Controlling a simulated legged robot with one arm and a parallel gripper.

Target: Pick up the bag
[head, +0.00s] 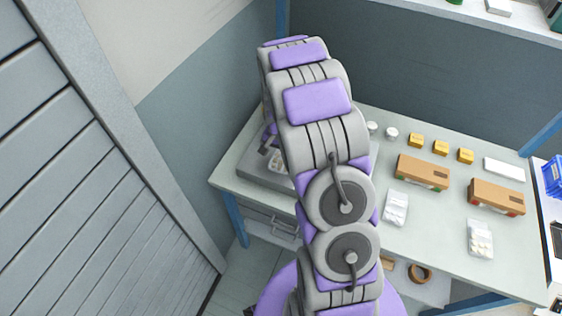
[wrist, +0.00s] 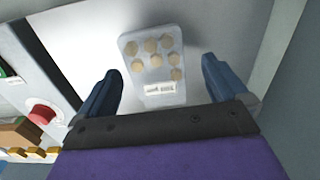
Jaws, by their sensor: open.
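A clear bag (wrist: 153,65) with several round tan pieces and a small white label lies on a pale flat surface in the wrist view. My gripper (wrist: 160,68) is open, with one dark blue finger on each side of the bag. The fingers do not appear to touch it; the height above it is hard to tell. In the head view, a pale bag shows in part on a grey machine (head: 252,172) at the table's left end. My arm hides most of the gripper there. Two other clear bags (head: 396,207) (head: 480,240) lie on the table.
The table (head: 430,260) also holds two brown boxes (head: 422,172) (head: 497,197), small yellow boxes (head: 441,148) and white tubs (head: 391,133). A wall stands close behind the machine. A red button (wrist: 42,114) shows left of the gripper in the wrist view.

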